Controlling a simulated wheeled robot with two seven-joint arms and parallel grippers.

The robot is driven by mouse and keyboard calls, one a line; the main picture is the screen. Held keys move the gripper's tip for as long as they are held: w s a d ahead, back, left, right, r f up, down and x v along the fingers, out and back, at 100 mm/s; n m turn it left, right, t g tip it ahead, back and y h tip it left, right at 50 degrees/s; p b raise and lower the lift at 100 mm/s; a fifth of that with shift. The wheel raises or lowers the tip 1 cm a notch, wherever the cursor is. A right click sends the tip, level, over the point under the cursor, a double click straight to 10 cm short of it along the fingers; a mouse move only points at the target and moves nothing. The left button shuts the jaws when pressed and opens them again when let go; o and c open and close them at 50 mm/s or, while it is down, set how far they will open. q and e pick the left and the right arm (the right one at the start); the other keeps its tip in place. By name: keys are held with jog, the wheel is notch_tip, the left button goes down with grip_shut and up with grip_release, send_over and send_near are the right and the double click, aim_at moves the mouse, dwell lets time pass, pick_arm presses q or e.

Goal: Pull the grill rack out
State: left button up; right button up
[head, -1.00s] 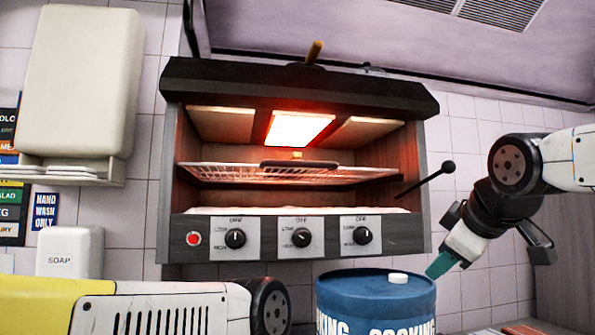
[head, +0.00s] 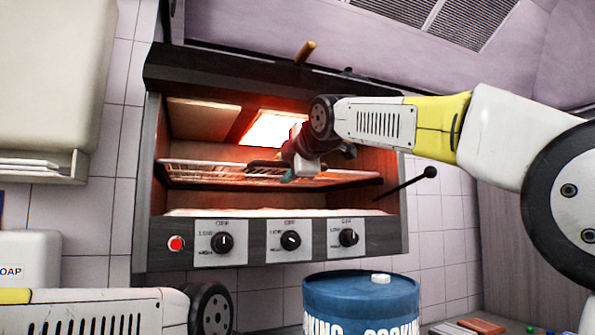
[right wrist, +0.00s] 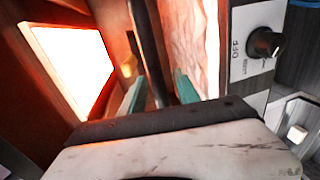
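The grill rack (head: 205,172) is a wire rack lying level inside the lit grill (head: 160,240). Its dark front handle (head: 262,165) shows partly beside my right gripper (head: 316,164), which hides the rack's right-middle part. In the right wrist view, my right gripper (right wrist: 158,90) has its two teal fingers apart. A dark bar, seemingly the rack's handle (right wrist: 146,45), runs between them. A gap shows beside the bar, and I see no firm grip on it. My left gripper is out of the head view.
A glowing heater panel (head: 270,128) is above the rack. Knobs (head: 290,240) and a red button (head: 176,243) line the grill's front. A black-knobbed lever (head: 430,172) sticks out at right. A blue drum (head: 360,300) stands below.

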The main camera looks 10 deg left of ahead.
jog(key=shift+w+a+f, duration=0.15)
jog(key=shift+w+a, duration=0.2)
jog(key=shift+w, duration=0.2)
grip_shut()
jog(key=shift+f, duration=0.15)
